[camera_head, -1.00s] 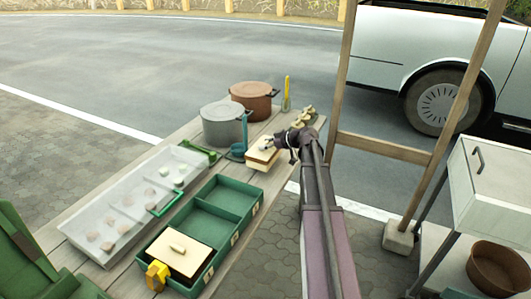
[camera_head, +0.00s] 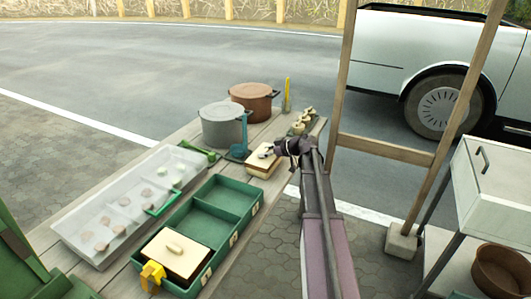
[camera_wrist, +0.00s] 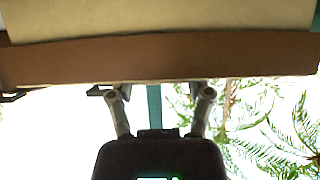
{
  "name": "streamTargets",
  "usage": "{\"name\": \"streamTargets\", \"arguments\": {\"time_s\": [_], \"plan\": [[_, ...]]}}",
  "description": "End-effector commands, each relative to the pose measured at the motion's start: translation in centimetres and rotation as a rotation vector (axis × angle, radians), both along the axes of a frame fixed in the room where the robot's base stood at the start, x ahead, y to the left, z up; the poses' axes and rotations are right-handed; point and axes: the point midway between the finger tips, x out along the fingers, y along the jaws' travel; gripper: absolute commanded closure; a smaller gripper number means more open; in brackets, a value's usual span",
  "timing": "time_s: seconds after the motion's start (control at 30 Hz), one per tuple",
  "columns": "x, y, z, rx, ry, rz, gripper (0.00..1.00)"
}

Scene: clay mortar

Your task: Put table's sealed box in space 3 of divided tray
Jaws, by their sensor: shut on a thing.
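The sealed box (camera_head: 264,164), cream on top with brown sides, is at the right edge of the table, beyond the divided tray. My gripper (camera_head: 279,151) is shut on it from the right side. The wrist view shows the box's brown side (camera_wrist: 160,60) across the top, with my fingers (camera_wrist: 162,95) reaching up to it; their tips are hidden. I cannot tell whether the box touches the table. The green divided tray (camera_head: 226,243) lies nearer. Its far and middle spaces look empty; a cream-topped box (camera_head: 178,252) fills the near one. The labels are too small to read.
A grey pot (camera_head: 221,127) and a brown pot (camera_head: 252,98) stand behind the held box. A teal ladle (camera_head: 238,151) and small cream pieces (camera_head: 303,121) are close to it. A clear case (camera_head: 125,205) lies left of the tray. A wooden post (camera_head: 343,80) rises at right.

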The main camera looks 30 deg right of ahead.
Motion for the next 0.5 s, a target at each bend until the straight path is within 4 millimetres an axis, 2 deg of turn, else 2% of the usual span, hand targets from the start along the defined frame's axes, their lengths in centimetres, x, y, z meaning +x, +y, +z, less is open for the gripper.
{"name": "streamTargets", "arguments": {"time_s": [0.03, 0.13, 0.5], "plan": [[0.00, 0.00, -0.17, 0.000, 0.000, 0.000, 0.31], [0.00, 0.00, -0.08, 0.000, 0.000, 0.000, 0.02], [0.00, 0.00, -0.08, 0.000, 0.000, 0.000, 0.00]]}}
